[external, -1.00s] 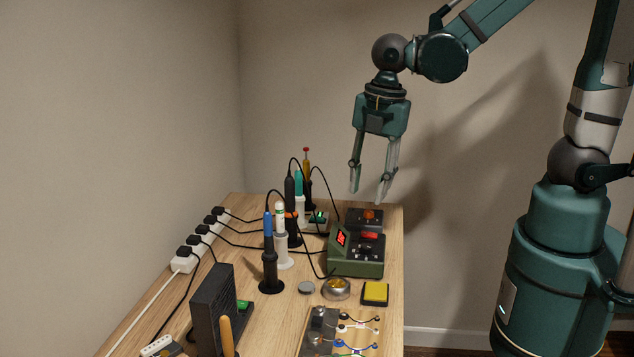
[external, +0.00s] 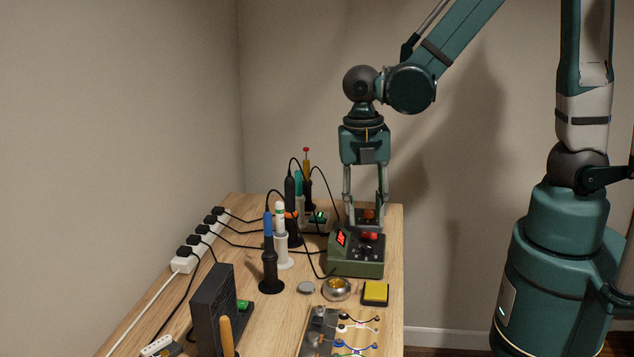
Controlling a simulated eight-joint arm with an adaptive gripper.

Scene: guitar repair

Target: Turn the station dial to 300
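The green soldering station (external: 356,266) stands on the right part of the bench, with a lit red display (external: 341,238) on its left slanted face and a red knob or switch (external: 370,236) on top. The dial's markings are too small to read, and I cannot tell which control is the station dial. My gripper (external: 365,227) points straight down over the back of the station, its fingers spread apart and empty. The fingertips are close to the station's top in the picture; I cannot tell whether they touch it.
Behind the station is a dark box with an orange-red knob (external: 369,213). Soldering irons in holders (external: 269,262) stand to the left with loose cables. A brass-wool cup (external: 336,288), a yellow sponge (external: 375,292) and a wired board (external: 342,330) lie in front.

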